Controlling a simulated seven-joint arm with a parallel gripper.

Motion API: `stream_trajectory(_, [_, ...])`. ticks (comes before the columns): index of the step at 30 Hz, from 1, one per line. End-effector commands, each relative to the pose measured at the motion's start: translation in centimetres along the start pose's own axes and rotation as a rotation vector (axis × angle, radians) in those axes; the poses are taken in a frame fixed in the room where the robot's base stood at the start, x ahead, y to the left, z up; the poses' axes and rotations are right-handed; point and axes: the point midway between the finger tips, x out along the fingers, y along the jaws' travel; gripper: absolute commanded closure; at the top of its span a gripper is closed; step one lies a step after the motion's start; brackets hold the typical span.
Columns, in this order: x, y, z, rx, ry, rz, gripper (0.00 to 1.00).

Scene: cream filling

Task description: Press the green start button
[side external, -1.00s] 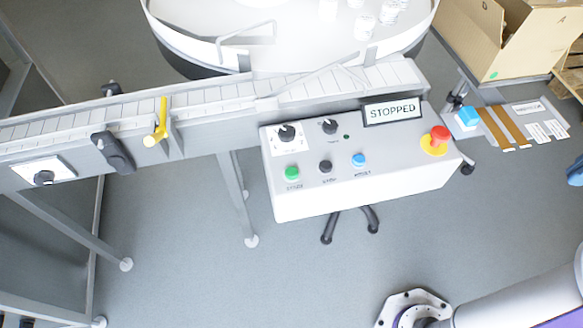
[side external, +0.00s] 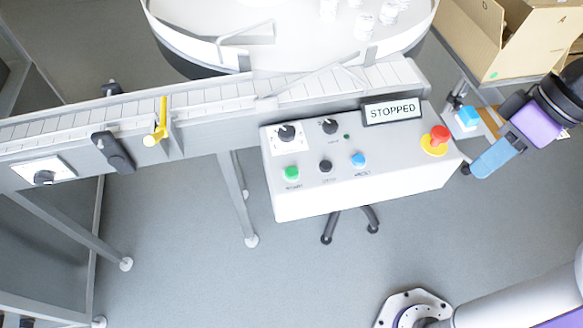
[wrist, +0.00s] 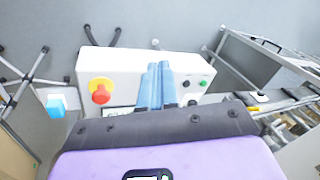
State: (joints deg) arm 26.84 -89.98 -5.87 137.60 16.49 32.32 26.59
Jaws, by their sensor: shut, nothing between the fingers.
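The green start button (side external: 292,173) sits at the left of the front row on the white control box (side external: 350,195). In the wrist view the green button (wrist: 204,83) shows to the right of my fingers. My gripper (side external: 474,172) has blue fingers that are shut and empty. In the side view it is just right of the box, well to the right of the green button. In the wrist view my fingers (wrist: 157,66) point toward the box and cover part of its panel.
A black button (side external: 325,166), a blue button (side external: 358,160) and a red emergency knob (side external: 439,134) on a yellow base share the panel. A sign (side external: 391,111) reads STOPPED. The conveyor (side external: 220,97) runs behind the box. A cardboard box (side external: 528,40) stands back right.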

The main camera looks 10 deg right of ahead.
Motion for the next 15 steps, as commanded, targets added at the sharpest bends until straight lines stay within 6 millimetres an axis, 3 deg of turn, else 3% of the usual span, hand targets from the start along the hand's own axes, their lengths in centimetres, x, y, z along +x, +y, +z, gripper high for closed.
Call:
stream_trajectory(6, [2.7, -5.0, -5.5, 0.373, 0.079, -0.114, 1.00])
stream_trajectory(15, [6.1, -10.5, -12.6, 0.907, 0.186, -0.268, 1.00])
